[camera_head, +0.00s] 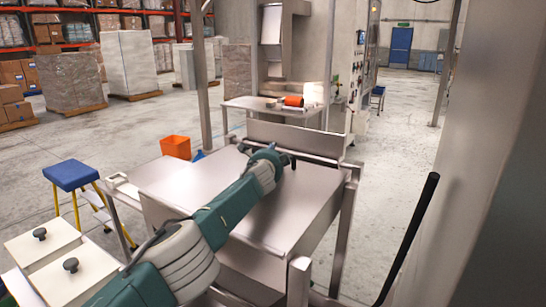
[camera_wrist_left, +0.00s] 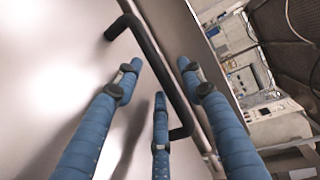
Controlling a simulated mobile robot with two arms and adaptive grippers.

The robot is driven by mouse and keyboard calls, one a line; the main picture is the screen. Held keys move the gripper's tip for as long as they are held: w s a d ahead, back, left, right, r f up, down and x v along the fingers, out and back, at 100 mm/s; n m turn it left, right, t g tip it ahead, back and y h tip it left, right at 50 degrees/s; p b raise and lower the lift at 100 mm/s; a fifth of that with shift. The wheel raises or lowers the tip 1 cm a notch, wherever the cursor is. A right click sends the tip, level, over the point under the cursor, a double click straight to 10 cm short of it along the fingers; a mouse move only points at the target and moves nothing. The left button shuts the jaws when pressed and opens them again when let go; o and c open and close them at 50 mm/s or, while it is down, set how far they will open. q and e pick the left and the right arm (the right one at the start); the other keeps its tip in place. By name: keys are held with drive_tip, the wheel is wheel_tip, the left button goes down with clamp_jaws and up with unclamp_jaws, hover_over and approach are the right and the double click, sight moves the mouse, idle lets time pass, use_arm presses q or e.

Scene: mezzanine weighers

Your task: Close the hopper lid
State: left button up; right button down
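The hopper is a metal box, and its broad, smooth metal top panel (camera_head: 190,187), which looks like the lid, spreads under my left arm. How far the lid stands open I cannot tell. My left gripper (camera_head: 272,158) is at the far edge of this panel. In the left wrist view a black bar handle (camera_wrist_left: 158,70) is fixed to a smooth metal face (camera_wrist_left: 60,70). The blue fingers of my left gripper (camera_wrist_left: 160,78) are spread apart on both sides of the bar, not closed on it. My right gripper is out of view.
An upright metal plate (camera_head: 300,137) stands behind the hopper. A metal table (camera_head: 262,105) is farther back. An orange bin (camera_head: 175,147) and a blue-topped step stool (camera_head: 72,175) stand at left. A black bar (camera_head: 412,235) rises at right beside a grey wall.

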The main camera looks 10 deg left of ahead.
use_arm(q)
wheel_tip(320, 180, up, 10)
drive_tip(key=shift+r, duration=0.2)
idle(0.3)
